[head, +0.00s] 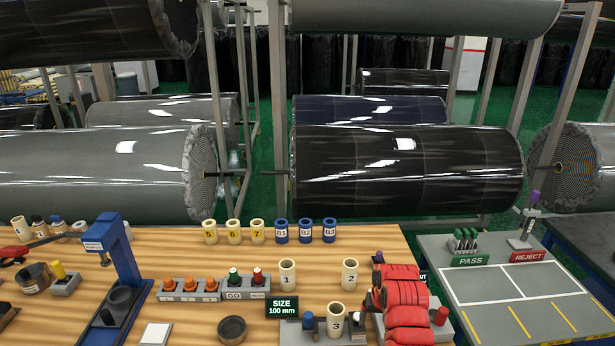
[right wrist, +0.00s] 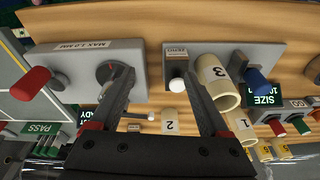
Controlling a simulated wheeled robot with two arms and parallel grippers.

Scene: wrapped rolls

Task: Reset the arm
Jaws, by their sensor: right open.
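My right gripper (head: 378,305) is red and dark and hangs over the right end of the wooden bench (head: 190,255) in the head view. In the right wrist view its two dark fingers (right wrist: 160,80) stand wide apart, with nothing held between them. Behind the gap are a small white ball (right wrist: 177,85) and the bench. A cream cylinder marked 3 (head: 335,321) stands left of the gripper; it also shows in the right wrist view (right wrist: 218,82) close to one finger. Cylinder 2 (head: 349,274) stands behind, and cylinder 1 (head: 287,275) is further left. I do not see my left gripper.
Large wrapped rolls (head: 405,170) hang on racks behind the bench. A grey table with PASS (head: 470,261) and REJECT (head: 527,256) signs stands right. A SIZE display (head: 282,307), a block of coloured buttons (head: 213,290) and a blue press (head: 122,255) occupy the bench. The front middle has bare wood.

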